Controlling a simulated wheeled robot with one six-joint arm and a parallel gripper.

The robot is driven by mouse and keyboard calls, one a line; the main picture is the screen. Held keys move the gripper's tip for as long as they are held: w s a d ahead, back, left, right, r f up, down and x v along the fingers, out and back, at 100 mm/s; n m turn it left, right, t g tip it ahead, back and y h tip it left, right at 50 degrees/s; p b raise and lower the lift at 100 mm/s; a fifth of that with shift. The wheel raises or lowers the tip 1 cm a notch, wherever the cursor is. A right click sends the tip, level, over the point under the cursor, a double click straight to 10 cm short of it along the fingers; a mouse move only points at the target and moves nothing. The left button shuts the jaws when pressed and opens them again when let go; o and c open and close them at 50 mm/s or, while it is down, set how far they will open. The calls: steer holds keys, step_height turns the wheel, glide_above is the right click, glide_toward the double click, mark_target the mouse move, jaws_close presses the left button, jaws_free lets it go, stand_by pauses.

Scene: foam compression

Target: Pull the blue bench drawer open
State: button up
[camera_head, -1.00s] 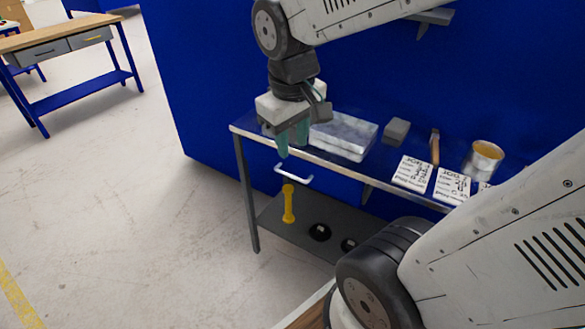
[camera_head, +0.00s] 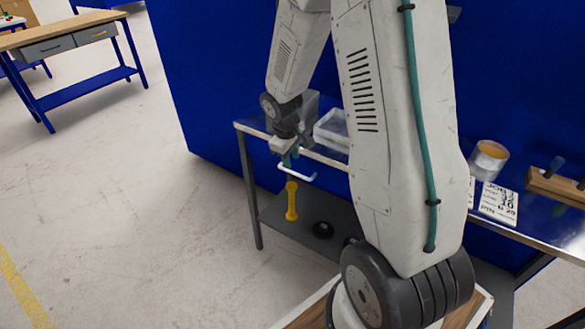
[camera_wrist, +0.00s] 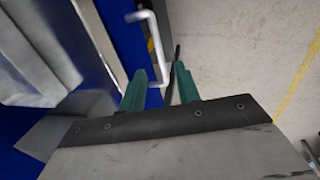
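The white bar handle (camera_head: 297,174) sits on the blue drawer front under the left end of the bench. The handle also shows in the wrist view (camera_wrist: 151,42), with the blue drawer front (camera_wrist: 112,62) beside it. My gripper (camera_head: 290,159) points down at the handle. The drawer looks shut, though my arm hides part of the bench.
A yellow object (camera_head: 291,201) stands on the lower shelf (camera_head: 290,220). The floor (camera_head: 170,230) left of the bench is clear.

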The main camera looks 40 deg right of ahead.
mark_target(293, 172)
steer(key=f, duration=0.3)
steer(key=d+f, duration=0.1)
steer(key=f, duration=0.1)
steer(key=shift+w+f, duration=0.1)
steer(key=shift+w, duration=0.05)
jaws_close()
